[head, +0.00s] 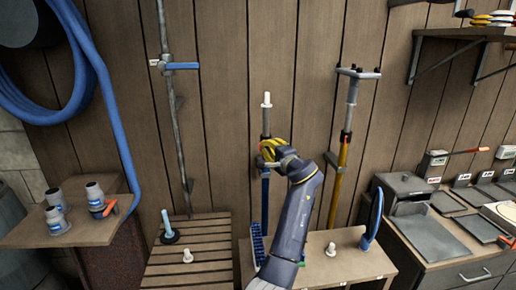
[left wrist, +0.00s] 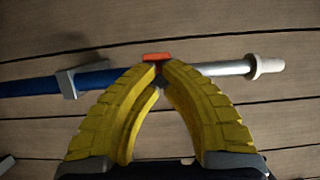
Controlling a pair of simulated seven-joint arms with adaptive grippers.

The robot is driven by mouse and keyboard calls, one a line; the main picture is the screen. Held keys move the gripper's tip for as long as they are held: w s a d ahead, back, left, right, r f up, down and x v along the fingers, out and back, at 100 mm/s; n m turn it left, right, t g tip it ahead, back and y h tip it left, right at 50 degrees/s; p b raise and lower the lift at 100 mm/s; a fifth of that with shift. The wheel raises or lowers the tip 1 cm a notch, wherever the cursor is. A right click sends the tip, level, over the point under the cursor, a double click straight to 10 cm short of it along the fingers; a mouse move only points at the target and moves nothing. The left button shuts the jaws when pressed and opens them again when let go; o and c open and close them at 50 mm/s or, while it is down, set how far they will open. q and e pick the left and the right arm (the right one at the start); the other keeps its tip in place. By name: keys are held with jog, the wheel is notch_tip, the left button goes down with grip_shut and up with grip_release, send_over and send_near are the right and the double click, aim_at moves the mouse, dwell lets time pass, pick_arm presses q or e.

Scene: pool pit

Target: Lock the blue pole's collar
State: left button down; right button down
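The blue pole (head: 265,200) stands upright against the plank wall, with a silver inner tube and a white tip (head: 267,100) above. In the left wrist view the pole (left wrist: 30,87) lies across the picture, blue at left and silver at right, with a grey wall clip (left wrist: 67,84) around the blue part. My left gripper (head: 268,150) is at the joint between blue and silver. Its yellow fingers (left wrist: 160,67) have their tips together in front of the collar and hide most of it. The collar's orange-red lever (left wrist: 157,57) shows just beyond the tips. Whether they touch it is unclear.
A yellow pole (head: 338,175) hangs to the right and a thin grey pole with a blue clamp (head: 182,66) to the left. A blue brush (head: 257,245) stands low on the bench (head: 325,262). Pipe fittings (head: 57,212) sit on the left shelf.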

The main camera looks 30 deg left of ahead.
pick_arm(q)
jog(key=shift+v, duration=3.7)
jog(key=s+a+f+h, duration=0.1)
jog(key=s+f+h, duration=0.1)
jog(key=s+f, duration=0.95)
jog(key=s+a+f+h, duration=0.2)
jog(key=s+f, duration=0.6)
jog(key=f, duration=0.7)
jog(key=s+d+f+g+h, duration=0.15)
jog(key=s+f, duration=0.25)
jog(key=s, duration=0.5)
jog(key=s+d+f+h, duration=0.3)
jog(key=s, duration=0.5)
jog(key=s+d+f+g+h, duration=0.15)
jog(key=s+f, duration=0.25)
jog(key=s, duration=0.5)
jog(key=s+d+f+g+h, duration=0.1)
jog(key=d+f, duration=0.1)
jog(key=f, duration=0.9)
jog(key=s+d+f+g+h, duration=0.1)
jog(key=d+f, duration=0.1)
jog(key=f, duration=0.9)
jog(key=s+d+f+g+h, duration=0.1)
jog(key=d+f+h, duration=0.15)
jog(key=f, duration=0.85)
jog(key=s+f+n+g, duration=0.2)
jog(key=s+f, duration=1.6)
jog(key=s, duration=0.3)
jog(key=shift+n, duration=0.4)
